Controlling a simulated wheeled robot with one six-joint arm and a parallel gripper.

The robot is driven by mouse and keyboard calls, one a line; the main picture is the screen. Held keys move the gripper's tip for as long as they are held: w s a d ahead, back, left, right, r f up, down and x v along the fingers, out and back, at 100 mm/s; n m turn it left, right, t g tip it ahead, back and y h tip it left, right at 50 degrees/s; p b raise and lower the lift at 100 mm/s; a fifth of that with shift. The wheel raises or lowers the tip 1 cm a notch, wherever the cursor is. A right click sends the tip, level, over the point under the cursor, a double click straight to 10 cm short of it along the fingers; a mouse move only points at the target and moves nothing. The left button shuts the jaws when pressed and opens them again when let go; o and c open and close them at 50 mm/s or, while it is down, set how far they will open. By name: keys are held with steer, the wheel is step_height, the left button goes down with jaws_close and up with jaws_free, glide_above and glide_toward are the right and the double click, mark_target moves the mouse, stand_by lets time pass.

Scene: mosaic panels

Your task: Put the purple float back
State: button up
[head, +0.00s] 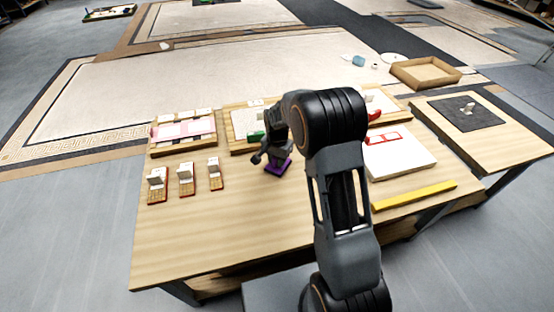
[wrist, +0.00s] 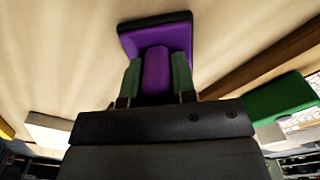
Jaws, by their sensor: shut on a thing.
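The purple float (head: 278,168) has a flat square plate and a rounded handle. In the wrist view the float (wrist: 156,38) shows its handle between the two green-faced fingers of my gripper (wrist: 156,78). My gripper (head: 277,153) is shut on that handle. In the head view the float is low over the wooden table (head: 220,235), in its middle part; I cannot tell whether its plate touches the wood. My arm hides part of the table behind it.
A green block (head: 256,137) lies beyond the float, by a tray. Several small red-based holders (head: 186,180) stand at left. A pink panel tray (head: 183,131) is behind them. A white panel (head: 398,157) and yellow bar (head: 413,195) lie at right. The table's front is clear.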

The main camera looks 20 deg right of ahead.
steer(key=o, duration=0.9)
steer(key=shift+f, duration=0.1)
step_height(320, 180, up, 12)
steer(key=p, duration=0.3)
steer(key=shift+s+p, duration=0.1)
steer(key=shift+p, duration=0.25)
steer(key=s+r+n+t, duration=0.1)
steer(key=s+r+n, duration=0.2)
steer(key=s, duration=0.8)
steer(key=s+r+n+t, duration=0.1)
steer(key=s+r+n, duration=0.2)
steer(key=s+n, duration=0.3)
steer(key=shift+s+d+r+t, duration=0.2)
steer(key=shift+s+r+t, duration=0.2)
steer(key=shift+s, duration=2.3)
